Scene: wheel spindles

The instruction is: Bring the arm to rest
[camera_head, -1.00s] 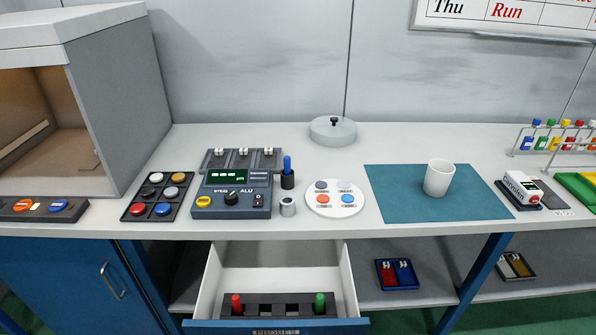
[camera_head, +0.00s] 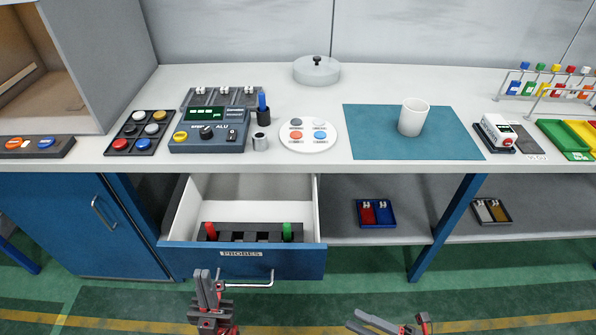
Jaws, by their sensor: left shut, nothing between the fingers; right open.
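My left gripper (camera_head: 205,284) is low in the head view, in front of the open drawer (camera_head: 250,262) and close to the left part of its handle (camera_head: 250,284). Its fingers are together with nothing between them; I cannot tell whether it touches the handle. My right gripper (camera_head: 391,322) is at the bottom edge, right of the drawer, with its fingers spread apart and empty. The drawer is pulled out and labelled PROBES. Inside it a dark rack (camera_head: 250,235) holds a red probe (camera_head: 210,230) and a green probe (camera_head: 287,231).
The bench top (camera_head: 400,78) carries a grey ALU device (camera_head: 210,130), a round white plate (camera_head: 309,135), and a white cup (camera_head: 413,117) on a teal mat (camera_head: 365,130). A shelf below holds a blue tray (camera_head: 375,213). Green floor (camera_head: 350,270) is open in front.

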